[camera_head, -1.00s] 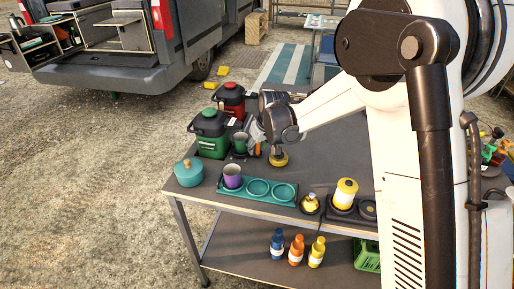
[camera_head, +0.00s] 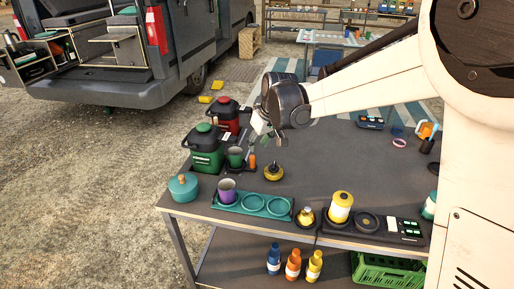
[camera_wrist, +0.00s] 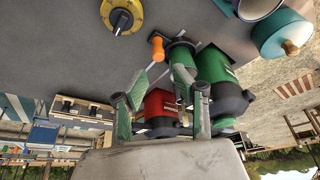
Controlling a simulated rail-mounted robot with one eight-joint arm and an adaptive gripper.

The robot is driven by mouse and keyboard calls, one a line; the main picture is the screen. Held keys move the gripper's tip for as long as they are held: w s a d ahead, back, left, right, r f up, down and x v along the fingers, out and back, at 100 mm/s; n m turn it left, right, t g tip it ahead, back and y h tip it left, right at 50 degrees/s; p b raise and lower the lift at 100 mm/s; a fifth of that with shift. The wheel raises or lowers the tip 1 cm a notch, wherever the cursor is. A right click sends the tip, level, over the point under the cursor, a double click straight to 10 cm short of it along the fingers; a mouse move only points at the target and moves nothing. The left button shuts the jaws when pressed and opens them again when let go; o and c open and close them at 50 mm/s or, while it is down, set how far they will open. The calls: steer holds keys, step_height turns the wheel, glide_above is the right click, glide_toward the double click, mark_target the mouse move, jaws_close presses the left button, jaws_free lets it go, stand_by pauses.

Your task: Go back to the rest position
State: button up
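My gripper (camera_wrist: 160,100) shows in the wrist view with its two fingers spread and nothing clearly between them. In the head view it (camera_head: 260,122) is partly hidden by my wrist and hangs above the back left of the table (camera_head: 310,165). Below it are a green canister (camera_head: 207,155), a red canister (camera_head: 226,113), a dark green cup (camera_head: 235,157) and an orange-handled tool (camera_head: 252,161). A yellow and black round piece (camera_head: 273,172) stands on the tabletop, apart from the gripper.
A teal tray (camera_head: 228,207) with a purple cup (camera_head: 227,189) lies at the front left, beside a teal pot (camera_head: 184,187). A yellow canister (camera_head: 341,205) stands to its right. Bottles (camera_head: 293,264) and a green crate (camera_head: 385,272) are below. The van (camera_head: 120,90) stands behind left.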

stand_by(0.3)
steer(key=s+d+r+m+t, duration=0.1)
steer(key=s+d+r+m, duration=0.1)
steer(key=s+d+r, duration=0.55)
steer(key=s+d+m+t+h, duration=0.1)
steer(key=s+d, duration=0.4)
steer(key=s, duration=0.3)
steer(key=s+d+m, duration=0.2)
steer(key=s+d, duration=0.3)
steer(key=s, duration=0.4)
steer(key=s+d+m+t+h, duration=0.1)
steer(key=s+d+m, duration=0.1)
steer(key=s+d, duration=0.4)
steer(key=shift+s+f+t+h, duration=0.3)
steer(key=shift+s+f, duration=0.15)
steer(key=shift+s, duration=0.75)
